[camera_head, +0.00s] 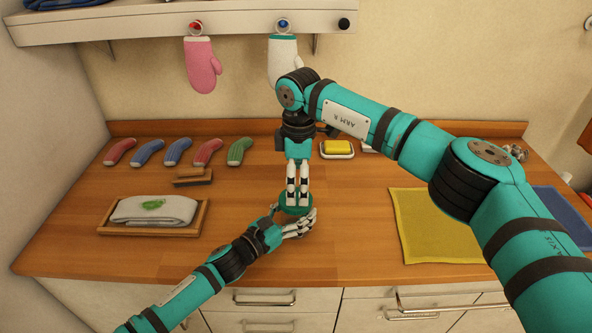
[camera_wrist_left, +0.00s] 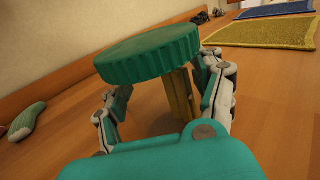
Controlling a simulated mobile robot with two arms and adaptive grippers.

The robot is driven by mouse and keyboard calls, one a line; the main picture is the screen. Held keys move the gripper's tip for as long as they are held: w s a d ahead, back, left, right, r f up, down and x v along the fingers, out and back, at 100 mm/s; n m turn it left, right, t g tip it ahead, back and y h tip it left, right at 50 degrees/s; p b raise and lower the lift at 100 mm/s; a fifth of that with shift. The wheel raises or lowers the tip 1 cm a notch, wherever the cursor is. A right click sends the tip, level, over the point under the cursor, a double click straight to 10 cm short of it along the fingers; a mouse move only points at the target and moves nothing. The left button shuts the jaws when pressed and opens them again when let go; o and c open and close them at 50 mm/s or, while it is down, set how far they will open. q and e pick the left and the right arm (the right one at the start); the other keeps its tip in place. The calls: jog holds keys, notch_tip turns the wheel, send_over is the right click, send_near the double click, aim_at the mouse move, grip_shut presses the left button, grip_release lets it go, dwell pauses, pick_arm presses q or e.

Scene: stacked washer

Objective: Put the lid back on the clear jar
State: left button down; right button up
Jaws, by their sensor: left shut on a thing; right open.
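The round green lid (camera_head: 295,209) with a ribbed edge is over the clear jar, roughly level with the counter. In the left wrist view the lid (camera_wrist_left: 150,55) fills the upper middle, with yellow-brown pieces (camera_wrist_left: 180,98) below it. The jar's clear wall hardly shows, so I cannot tell whether the lid is fully seated. My left gripper (camera_head: 300,224) is shut on the jar, its fingers (camera_wrist_left: 167,100) on both sides below the lid. My right gripper (camera_head: 297,198) is open, pointing down at the lid from above. The lid hides most of the jar from the head view.
A wooden tray (camera_head: 112,226) with folded white cloth lies at left, a brown brush (camera_head: 192,176) behind it. Several coloured knitted pieces (camera_head: 179,151) lie along the back. A yellow sponge (camera_head: 337,147) sits behind my right gripper. A yellow mat (camera_head: 425,235) lies right. The front middle counter is clear.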

jog(key=n, duration=0.7)
jog(key=shift+a+r+n, duration=0.1)
jog(key=shift+r+n, duration=0.15)
jog(key=shift+n, duration=0.15)
jog(key=n, duration=0.4)
jog(key=shift+r+n, duration=0.15)
jog(key=shift+n, duration=0.25)
jog(key=n, duration=0.5)
jog(key=shift+w+r, duration=0.1)
jog(key=shift+r, duration=0.05)
jog(key=n, duration=0.5)
jog(key=shift+a+r, duration=0.1)
jog(key=shift+r, duration=0.05)
jog(key=n, duration=0.4)
jog(key=shift+r+n, duration=0.1)
jog(key=shift+n, duration=0.2)
jog(key=n, duration=0.7)
jog(key=shift+r, duration=0.25)
jog(key=n, duration=0.5)
jog(key=shift+a+r, duration=0.1)
jog(key=shift+r, duration=0.05)
jog(key=n, duration=0.6)
jog(key=shift+r, duration=0.15)
